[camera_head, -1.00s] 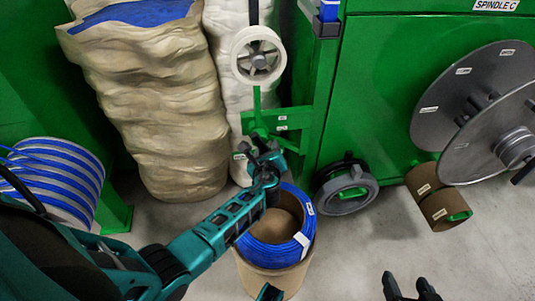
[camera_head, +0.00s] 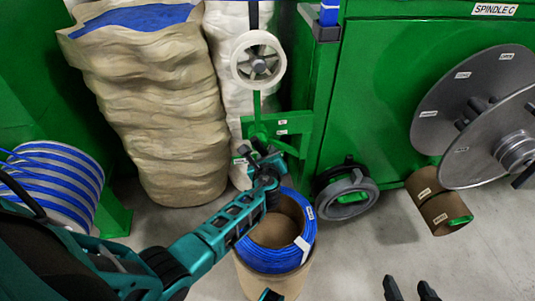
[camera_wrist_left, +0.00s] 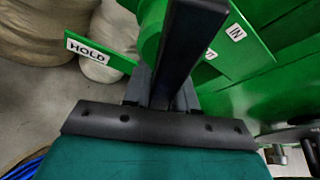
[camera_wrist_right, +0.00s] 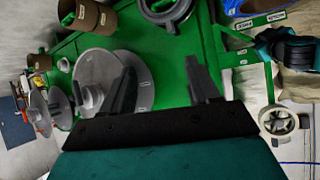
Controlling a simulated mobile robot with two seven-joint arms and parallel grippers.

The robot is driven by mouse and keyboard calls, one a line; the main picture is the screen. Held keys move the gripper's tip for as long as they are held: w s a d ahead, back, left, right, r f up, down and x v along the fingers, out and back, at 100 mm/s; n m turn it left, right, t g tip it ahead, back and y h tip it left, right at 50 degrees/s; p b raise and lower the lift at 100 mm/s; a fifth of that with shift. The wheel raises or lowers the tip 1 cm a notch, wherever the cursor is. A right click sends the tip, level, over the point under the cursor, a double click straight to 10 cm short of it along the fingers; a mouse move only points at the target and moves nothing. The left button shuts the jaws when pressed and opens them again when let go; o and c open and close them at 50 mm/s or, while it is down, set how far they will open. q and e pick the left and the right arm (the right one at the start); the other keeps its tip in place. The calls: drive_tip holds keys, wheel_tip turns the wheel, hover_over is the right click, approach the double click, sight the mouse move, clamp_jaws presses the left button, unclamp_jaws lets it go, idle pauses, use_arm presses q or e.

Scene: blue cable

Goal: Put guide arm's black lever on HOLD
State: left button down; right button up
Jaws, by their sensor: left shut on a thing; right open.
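The green guide arm (camera_head: 257,108) stands at the machine's front, below a white guide wheel (camera_head: 258,60). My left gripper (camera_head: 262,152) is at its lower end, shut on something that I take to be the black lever. My right gripper (camera_head: 410,289) is open and empty, low at the right, above bare floor.
A grey ring (camera_head: 348,195) and brown cores (camera_head: 437,200) lie by the green machine. Large grey reel discs (camera_head: 495,135) jut out at right.

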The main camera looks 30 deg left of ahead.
drive_tip(key=shift+r, duration=0.2)
use_arm(q)
drive_tip(key=shift+s+a+m+g+y+p, duration=0.45)
drive_tip(key=shift+a+m+y+p, duration=0.15)
drive_tip(key=shift+m+p, duration=0.45)
drive_tip(key=shift+s+a+m+g+y+p, duration=0.45)
drive_tip(key=shift+m+y+p, duration=0.35)
drive_tip(key=shift+m, duration=0.5)
drive_tip(key=shift+s+a+m+g+y+p, duration=0.35)
drive_tip(key=shift+a+m+g+y+p, duration=0.2)
drive_tip(key=shift+m+p, duration=0.55)
use_arm(e)
drive_tip(key=shift+s+d+r+h, duration=0.15)
drive_tip(key=shift+d+r, duration=0.2)
drive_tip(key=shift+r, duration=0.4)
drive_tip(key=shift+s+d+r+h, duration=0.15)
drive_tip(key=shift+d+r, duration=0.15)
drive_tip(key=shift+r, duration=0.4)
use_arm(q)
drive_tip(key=shift+a, duration=0.1)
drive_tip(key=c, duration=1)
unclamp_jaws()
use_arm(e)
drive_tip(key=shift+r, duration=0.1)
